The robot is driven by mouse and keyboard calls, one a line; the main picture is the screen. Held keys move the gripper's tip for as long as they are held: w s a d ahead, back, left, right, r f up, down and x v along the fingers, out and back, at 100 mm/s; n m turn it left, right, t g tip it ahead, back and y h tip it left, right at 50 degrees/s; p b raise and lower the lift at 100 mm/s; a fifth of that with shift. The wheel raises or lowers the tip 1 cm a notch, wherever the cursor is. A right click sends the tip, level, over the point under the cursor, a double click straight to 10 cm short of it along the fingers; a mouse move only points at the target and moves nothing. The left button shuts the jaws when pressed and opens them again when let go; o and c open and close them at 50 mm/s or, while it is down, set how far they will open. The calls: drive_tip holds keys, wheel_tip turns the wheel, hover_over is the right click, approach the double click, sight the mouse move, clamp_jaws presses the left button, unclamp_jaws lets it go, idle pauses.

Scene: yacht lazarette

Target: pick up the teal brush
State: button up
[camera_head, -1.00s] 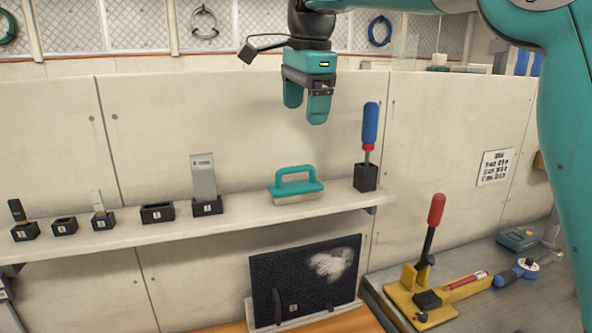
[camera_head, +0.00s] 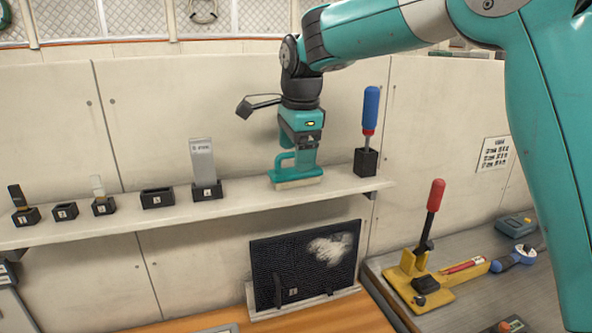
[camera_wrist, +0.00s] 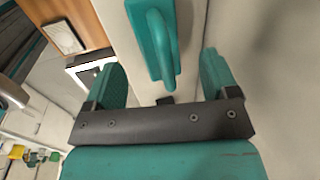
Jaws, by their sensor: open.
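The teal brush (camera_head: 284,178) stands on the white shelf (camera_head: 240,206), with its looped handle up and pale bristles down. My gripper (camera_head: 297,160) is directly over it in the head view and hides part of the handle. In the wrist view the brush handle (camera_wrist: 160,45) lies ahead of my gripper (camera_wrist: 160,85), between the lines of the two spread teal fingers and a little beyond them. The jaws are open and nothing is held. I cannot tell from the head view whether a finger touches the brush.
A blue-and-red handled tool stands in a black holder (camera_head: 366,162) just right of the brush. A scraper (camera_head: 203,163) and several small black holders stand to the left. The white wall is close behind. A black bristled panel (camera_head: 305,262) is below.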

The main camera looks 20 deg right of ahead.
sight(286, 178)
drive_tip(key=shift+w+a+f+p, duration=0.15)
drive_tip(key=shift+f+p, duration=0.1)
drive_tip(key=shift+f, duration=0.7)
drive_tip(key=shift+w+a+f+p, duration=0.1)
drive_tip(key=shift+f+p, duration=0.15)
drive_tip(key=shift+f, duration=0.65)
drive_tip(key=c, duration=1)
drive_tip(key=shift+c, duration=0.2)
